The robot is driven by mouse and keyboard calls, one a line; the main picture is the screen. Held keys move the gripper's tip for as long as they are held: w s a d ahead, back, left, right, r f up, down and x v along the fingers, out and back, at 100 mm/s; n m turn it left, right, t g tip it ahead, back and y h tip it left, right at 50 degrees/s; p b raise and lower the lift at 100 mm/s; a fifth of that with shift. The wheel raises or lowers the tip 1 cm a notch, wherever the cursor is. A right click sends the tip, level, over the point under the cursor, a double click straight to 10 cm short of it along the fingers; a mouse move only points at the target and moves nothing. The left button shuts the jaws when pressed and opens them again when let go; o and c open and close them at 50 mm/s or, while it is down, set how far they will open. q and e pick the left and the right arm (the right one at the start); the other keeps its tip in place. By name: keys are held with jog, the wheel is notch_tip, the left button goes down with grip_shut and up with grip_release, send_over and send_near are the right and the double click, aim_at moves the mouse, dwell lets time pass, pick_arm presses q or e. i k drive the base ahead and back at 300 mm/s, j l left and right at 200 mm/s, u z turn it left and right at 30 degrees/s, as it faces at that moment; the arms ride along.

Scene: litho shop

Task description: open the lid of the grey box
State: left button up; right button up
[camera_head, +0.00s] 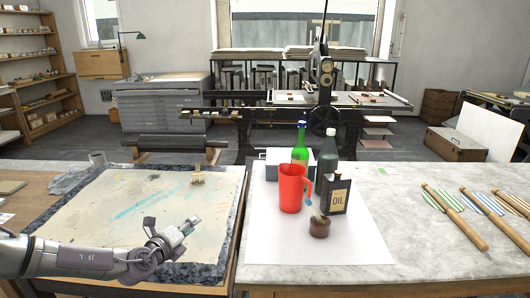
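The grey box (272,166) sits at the back of the white sheet on the marble table, slightly left of the picture's middle right half. My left gripper (184,233) is over the stone slab at the lower left, apart from the box and nearer to me. Its fingers are too small and turned to show whether they are open. My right gripper is not in view.
A dark bottle (327,158), a black oil can (337,194) and a small brown pot (320,227) crowd the sheet (270,240) beside the jug. A brush (197,178) lies on the slab (110,215). Wooden rollers (455,218) lie at right.

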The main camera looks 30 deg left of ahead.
aim_at(274, 157)
jog(key=i+j, duration=0.15)
jog(key=i, duration=0.3)
jog(key=i+j, duration=0.1)
jog(key=i, duration=0.35)
jog(key=i+j, duration=0.15)
jog(key=i, duration=0.3)
